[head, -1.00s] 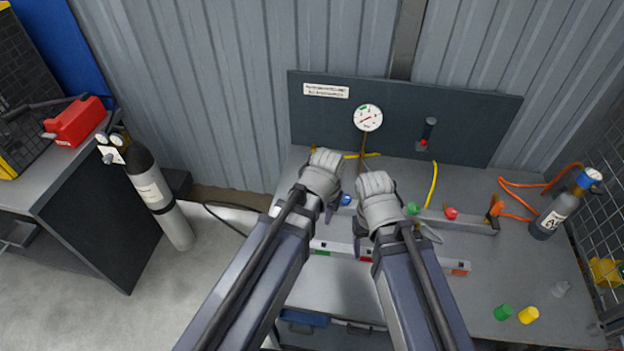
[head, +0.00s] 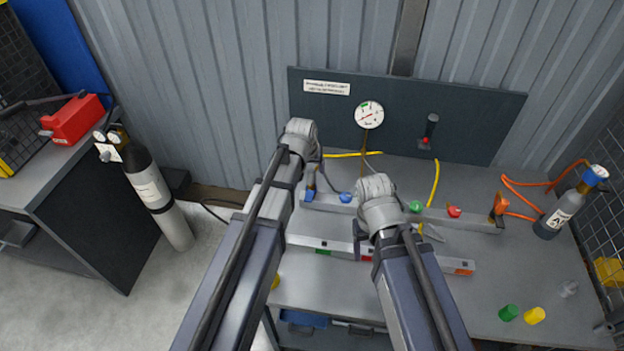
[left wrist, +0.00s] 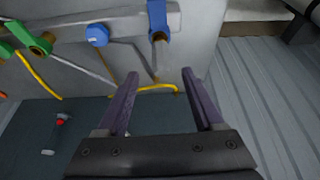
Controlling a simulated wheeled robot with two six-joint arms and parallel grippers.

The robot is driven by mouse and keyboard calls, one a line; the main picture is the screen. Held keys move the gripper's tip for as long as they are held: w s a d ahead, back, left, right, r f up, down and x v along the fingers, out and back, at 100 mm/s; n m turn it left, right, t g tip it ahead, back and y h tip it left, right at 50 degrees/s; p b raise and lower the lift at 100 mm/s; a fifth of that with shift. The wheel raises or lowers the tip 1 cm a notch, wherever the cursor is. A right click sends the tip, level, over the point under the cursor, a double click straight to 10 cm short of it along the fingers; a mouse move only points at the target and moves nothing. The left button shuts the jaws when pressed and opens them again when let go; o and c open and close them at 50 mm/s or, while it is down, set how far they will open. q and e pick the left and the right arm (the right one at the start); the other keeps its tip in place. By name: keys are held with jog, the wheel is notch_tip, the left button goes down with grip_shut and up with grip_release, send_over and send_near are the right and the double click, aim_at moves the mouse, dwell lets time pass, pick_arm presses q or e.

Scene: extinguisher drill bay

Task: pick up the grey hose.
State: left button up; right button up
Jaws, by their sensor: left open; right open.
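A thin grey hose (left wrist: 143,62) hangs by the blue-handled valve (left wrist: 157,18) in the left wrist view, close to a yellow hose (left wrist: 155,88). Another thin grey line (left wrist: 95,70) runs farther left; I cannot tell whether they are one hose. In the head view a grey stretch (head: 376,165) shows below the gauge. My left gripper (left wrist: 159,75) is open; the grey hose's lower part appears between its fingertips, without clear contact. In the head view its fingers (head: 318,168) are mostly hidden. My right gripper (head: 425,233) is open and empty over the bench, partly hidden by its wrist.
A valve rail (head: 470,220) with coloured knobs crosses the bench. A dark panel (head: 470,120) with a gauge (head: 369,114) stands behind. A small cylinder (head: 560,212) with an orange hose is at right. Loose caps (head: 534,315) lie front right; the right front bench is mostly clear.

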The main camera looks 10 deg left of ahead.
aim_at(311, 172)
pick_arm(q)
jog(key=shift+b+x, duration=2.4)
jog(key=shift+x, duration=0.25)
jog(key=shift+s+a, duration=0.1)
jog(key=shift+s, duration=0.05)
grip_shut()
